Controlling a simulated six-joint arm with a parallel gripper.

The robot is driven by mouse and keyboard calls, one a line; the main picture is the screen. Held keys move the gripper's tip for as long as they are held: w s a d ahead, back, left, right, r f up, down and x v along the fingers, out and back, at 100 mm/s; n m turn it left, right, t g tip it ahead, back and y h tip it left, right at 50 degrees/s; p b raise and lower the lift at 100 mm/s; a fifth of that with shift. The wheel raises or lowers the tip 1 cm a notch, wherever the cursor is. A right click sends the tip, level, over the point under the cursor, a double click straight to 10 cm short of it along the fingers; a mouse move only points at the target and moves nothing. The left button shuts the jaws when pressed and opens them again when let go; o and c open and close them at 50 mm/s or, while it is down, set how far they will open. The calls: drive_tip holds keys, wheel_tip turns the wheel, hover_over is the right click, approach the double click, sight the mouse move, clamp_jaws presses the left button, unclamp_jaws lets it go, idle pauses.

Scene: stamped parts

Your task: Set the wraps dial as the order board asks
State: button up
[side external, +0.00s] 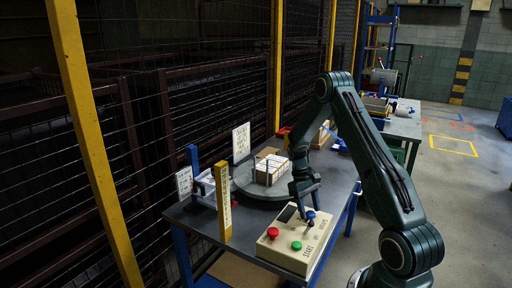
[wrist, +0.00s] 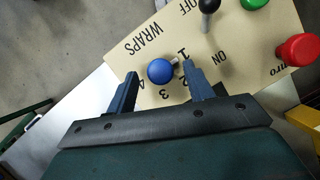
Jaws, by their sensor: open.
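The wraps dial is a blue knob (wrist: 160,71) on a cream control box, beside the printed word WRAPS and the numbers 1 to 4. Its pale pointer is turned toward the 1. My gripper (wrist: 159,68) is open, with one finger on each side of the knob; I cannot tell whether either touches it. In the side view my gripper (side external: 305,200) is low over the control box (side external: 290,262), near the blue knob (side external: 310,214). A white board with writing (side external: 241,142) stands behind the turntable; its text is too small to read.
The box also carries a red button (wrist: 298,47), a green button (wrist: 254,3) and a black-tipped lever (wrist: 209,6) by ON and OFF. A yellow post (side external: 223,202), a second sign (side external: 184,181) and a turntable (side external: 245,184) with a wrapped load (side external: 271,169) stand close by.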

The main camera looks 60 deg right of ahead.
drive_tip(key=shift+f, duration=0.15)
drive_tip(key=shift+c, duration=0.2)
drive_tip(key=c, duration=0.9)
drive_tip(key=shift+m, duration=0.3)
drive_tip(key=m, duration=0.2)
drive_tip(key=m+t+y, duration=0.1)
drive_tip(key=m, duration=0.2)
drive_tip(key=shift+s+d+y, duration=0.15)
drive_tip(key=shift+d+y, duration=0.05)
drive_tip(key=shift+y, duration=0.1)
drive_tip(key=m+t, duration=0.1)
drive_tip(key=m, duration=0.2)
drive_tip(key=m+t+y, duration=0.1)
drive_tip(key=m, duration=0.2)
drive_tip(key=shift+s+d+t, duration=0.1)
drive_tip(key=shift+s+t, duration=0.1)
drive_tip(key=shift+t, duration=0.1)
drive_tip(key=o, duration=0.9)
